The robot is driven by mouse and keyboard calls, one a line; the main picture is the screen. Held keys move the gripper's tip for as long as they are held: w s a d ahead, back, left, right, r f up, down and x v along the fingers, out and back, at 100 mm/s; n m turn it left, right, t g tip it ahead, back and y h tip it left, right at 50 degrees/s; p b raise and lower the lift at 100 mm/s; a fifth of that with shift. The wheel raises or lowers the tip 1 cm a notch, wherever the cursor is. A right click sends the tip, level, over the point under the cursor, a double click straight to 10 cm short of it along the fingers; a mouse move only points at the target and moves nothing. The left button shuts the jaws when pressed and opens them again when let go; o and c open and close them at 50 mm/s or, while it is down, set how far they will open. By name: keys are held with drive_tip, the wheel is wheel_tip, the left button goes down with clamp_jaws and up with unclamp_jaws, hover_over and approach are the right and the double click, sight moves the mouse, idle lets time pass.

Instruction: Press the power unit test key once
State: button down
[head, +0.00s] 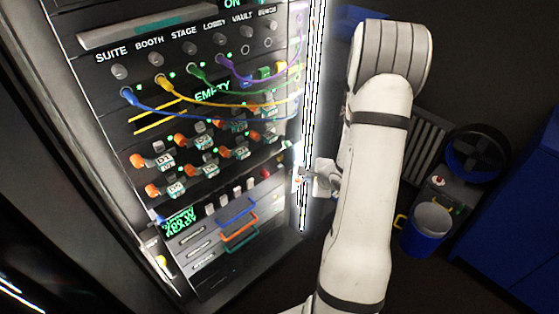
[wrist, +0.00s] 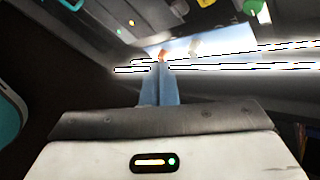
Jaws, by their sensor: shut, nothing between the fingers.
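The rack (head: 150,130) fills the left of the head view. Its lower unit has a green-lit display (head: 180,222), a row of small pale keys (head: 223,200) and a red key (head: 266,173) at the right end. I cannot read which key is the test key. My gripper (head: 303,177) is at the rack's right edge, in front of the bright strip, right of the red key. In the wrist view, its two bluish fingers (wrist: 160,68) are together and empty. A small orange-red piece (wrist: 162,55) and a pale piece (wrist: 194,47) show just beyond the tips; contact is unclear.
Blue, yellow, green and purple cables (head: 215,112) hang across the rack's upper part. Orange-ended plugs (head: 180,140) stick out below. Coloured handles (head: 238,212) project under the keys. A blue bucket (head: 428,225) stands on the floor at right.

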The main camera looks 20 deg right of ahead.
sight(280, 158)
drive_tip(key=shift+w, duration=0.1)
drive_tip(key=w+a+p, duration=0.1)
drive_tip(key=w+a, duration=0.2)
drive_tip(key=w, duration=0.5)
idle(0.4)
drive_tip(key=shift+w, duration=0.1)
drive_tip(key=shift+w, duration=0.15)
idle(1.8)
drive_tip(key=shift+w+a+r+b, duration=0.1)
drive_tip(key=shift+w+a+b, duration=0.05)
drive_tip(key=shift+w+b, duration=0.2)
